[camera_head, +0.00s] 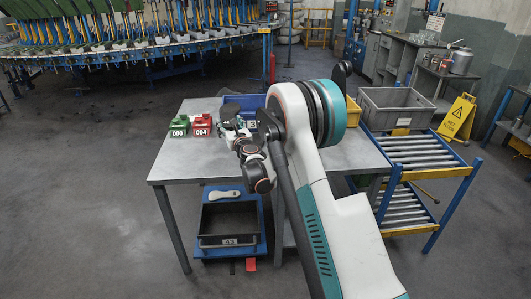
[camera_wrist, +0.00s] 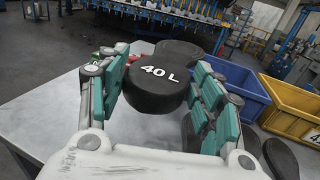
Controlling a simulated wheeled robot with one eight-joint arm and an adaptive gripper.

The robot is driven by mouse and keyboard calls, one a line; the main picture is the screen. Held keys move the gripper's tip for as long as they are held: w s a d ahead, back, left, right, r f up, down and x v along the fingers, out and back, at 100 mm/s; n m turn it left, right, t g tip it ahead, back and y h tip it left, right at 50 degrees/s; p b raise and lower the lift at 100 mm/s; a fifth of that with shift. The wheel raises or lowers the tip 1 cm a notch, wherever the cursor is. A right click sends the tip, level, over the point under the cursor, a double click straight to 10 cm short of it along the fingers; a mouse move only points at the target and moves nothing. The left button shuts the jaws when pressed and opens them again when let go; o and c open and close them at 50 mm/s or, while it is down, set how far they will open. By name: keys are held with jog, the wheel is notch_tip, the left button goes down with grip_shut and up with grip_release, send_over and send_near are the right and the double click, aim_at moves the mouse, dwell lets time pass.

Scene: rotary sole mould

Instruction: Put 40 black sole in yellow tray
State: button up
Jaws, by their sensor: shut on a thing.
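A black sole marked 40 L (camera_wrist: 158,88) sits between the two teal-padded fingers of my gripper (camera_wrist: 163,64) in the wrist view. The gripper is shut on it, over the grey table. The yellow tray (camera_wrist: 296,120) stands at the right edge of the wrist view, with a label partly cut off. In the head view the yellow tray (camera_head: 353,112) is mostly hidden behind my arm; the gripper (camera_head: 231,116) is small and partly hidden.
A blue tray (camera_wrist: 236,86) stands left of the yellow one. Green (camera_head: 179,126) and red (camera_head: 201,125) numbered blocks are on the table (camera_head: 180,165). A grey crate (camera_head: 396,108) stands on the roller rack at right. The table's front left is clear.

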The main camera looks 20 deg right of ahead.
aim_at(234, 169)
jog(key=f+b, duration=0.3)
jog(key=f, duration=0.7)
jog(key=f+b, duration=0.4)
jog(key=f, duration=0.6)
jog(key=shift+w+d+f, duration=0.15)
jog(key=shift+w, duration=0.05)
jog(key=o, duration=1.2)
